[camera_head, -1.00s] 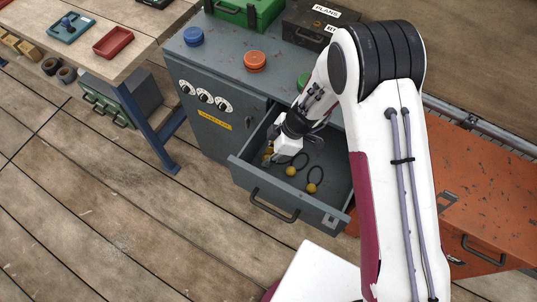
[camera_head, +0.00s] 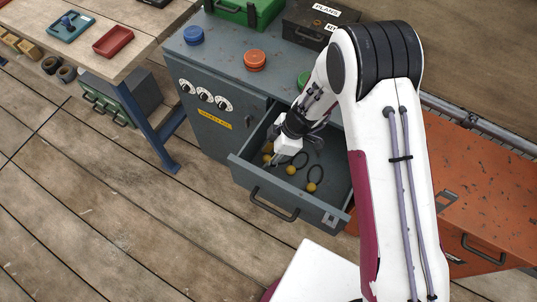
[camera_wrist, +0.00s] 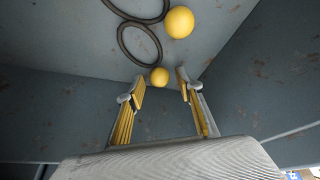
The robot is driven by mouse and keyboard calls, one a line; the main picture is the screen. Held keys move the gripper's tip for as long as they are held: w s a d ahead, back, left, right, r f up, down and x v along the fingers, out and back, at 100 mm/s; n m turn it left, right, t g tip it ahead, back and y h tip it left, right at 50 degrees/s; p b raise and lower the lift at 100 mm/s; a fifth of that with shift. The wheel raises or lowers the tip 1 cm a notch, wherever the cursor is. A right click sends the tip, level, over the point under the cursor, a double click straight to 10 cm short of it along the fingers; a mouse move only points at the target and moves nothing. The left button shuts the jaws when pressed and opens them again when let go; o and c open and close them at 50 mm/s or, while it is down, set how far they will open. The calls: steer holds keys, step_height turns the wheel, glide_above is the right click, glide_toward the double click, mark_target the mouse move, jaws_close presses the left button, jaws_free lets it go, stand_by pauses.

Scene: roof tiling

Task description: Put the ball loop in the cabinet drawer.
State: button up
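The cabinet drawer (camera_head: 268,204) is pulled open and holds several ball loops, yellow balls on dark rings. One ball loop (camera_head: 311,187) lies toward the right of the drawer and another (camera_head: 291,170) nearer the middle.
The grey cabinet (camera_head: 205,120) carries blue (camera_head: 193,36) and orange (camera_head: 254,60) round lids, a green case (camera_head: 245,10) and a dark box (camera_head: 312,22). A wooden bench (camera_head: 95,60) stands left, an orange cabinet (camera_head: 485,205) right. Drawer walls surround my gripper closely.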

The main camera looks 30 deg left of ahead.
steer(key=shift+r, duration=0.1)
steer(key=v, duration=1.1)
steer(key=shift+r, duration=0.35)
steer(key=shift+d+m, duration=0.1)
steer(key=shift+m, duration=0.2)
stand_by(0.3)
steer(key=s+d+r+m+t+h, duration=0.1)
steer(key=s+d+r+m+t, duration=0.1)
steer(key=s+d+r+m, duration=0.2)
steer(key=s+d+r+m+t+h, duration=0.1)
steer(key=s+d+r+m+t, duration=0.2)
steer(key=d+r+m, duration=0.8)
steer(key=s+d+r+m+t+h, duration=0.1)
steer(key=s+d+r+m, duration=0.5)
steer(key=d+r, duration=0.9)
steer(key=shift+d+m+t+h, duration=0.4)
steer(key=shift+d+m+t, duration=0.65)
steer(key=shift+d, duration=2.4)
